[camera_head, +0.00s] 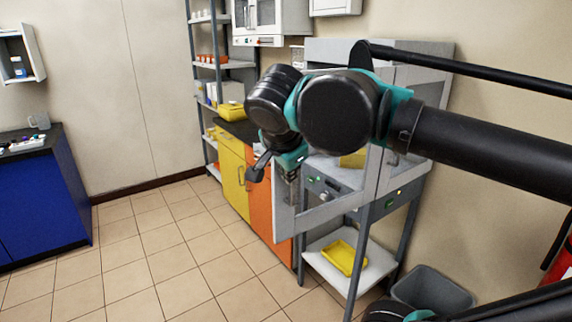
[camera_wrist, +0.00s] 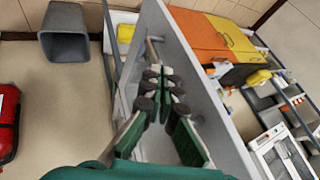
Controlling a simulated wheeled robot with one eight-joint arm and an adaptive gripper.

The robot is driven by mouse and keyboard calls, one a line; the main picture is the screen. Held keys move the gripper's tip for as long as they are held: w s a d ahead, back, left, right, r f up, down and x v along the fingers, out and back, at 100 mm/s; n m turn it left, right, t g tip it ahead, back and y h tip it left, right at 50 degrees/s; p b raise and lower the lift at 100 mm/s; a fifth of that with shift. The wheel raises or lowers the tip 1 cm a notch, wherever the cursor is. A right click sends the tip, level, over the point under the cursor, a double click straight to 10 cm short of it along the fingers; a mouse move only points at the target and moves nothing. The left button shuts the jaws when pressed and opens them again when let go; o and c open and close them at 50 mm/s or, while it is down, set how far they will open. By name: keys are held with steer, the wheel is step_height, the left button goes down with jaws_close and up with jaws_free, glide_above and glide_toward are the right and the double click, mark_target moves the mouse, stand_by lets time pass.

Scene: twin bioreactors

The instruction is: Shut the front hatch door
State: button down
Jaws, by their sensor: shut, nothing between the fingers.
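The front hatch door (camera_head: 284,222) is a light grey framed panel with a clear pane, on the grey cabinet (camera_head: 425,55) standing on a metal frame. It stands swung out from the cabinet, and my arm hides its upper part. In the wrist view the door (camera_wrist: 217,112) runs as a long pale slanted panel just right of my fingers. My gripper (camera_head: 256,172) is at the door's outer left edge in the head view. In the wrist view my gripper (camera_wrist: 165,80) is shut and empty, close beside the door; whether it touches cannot be told.
A yellow tray (camera_head: 343,257) lies on the stand's lower shelf. A grey bin (camera_head: 432,289) stands right of it. An orange cupboard (camera_head: 260,200) is behind the door on the left. A red extinguisher (camera_wrist: 8,122) is on the wrist view's left. The tiled floor at left is clear.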

mark_target(279, 168)
steer(key=shift+w+a+f, duration=0.1)
steer(key=shift+w+a, duration=0.25)
steer(key=shift+w, duration=0.3)
steer(key=shift+w+a+f, duration=0.1)
steer(key=shift+w+a, duration=0.2)
steer(key=shift+w, duration=0.3)
steer(key=shift+w+a+f, duration=0.1)
steer(key=shift+w+a, duration=0.25)
steer(key=shift+w, duration=0.3)
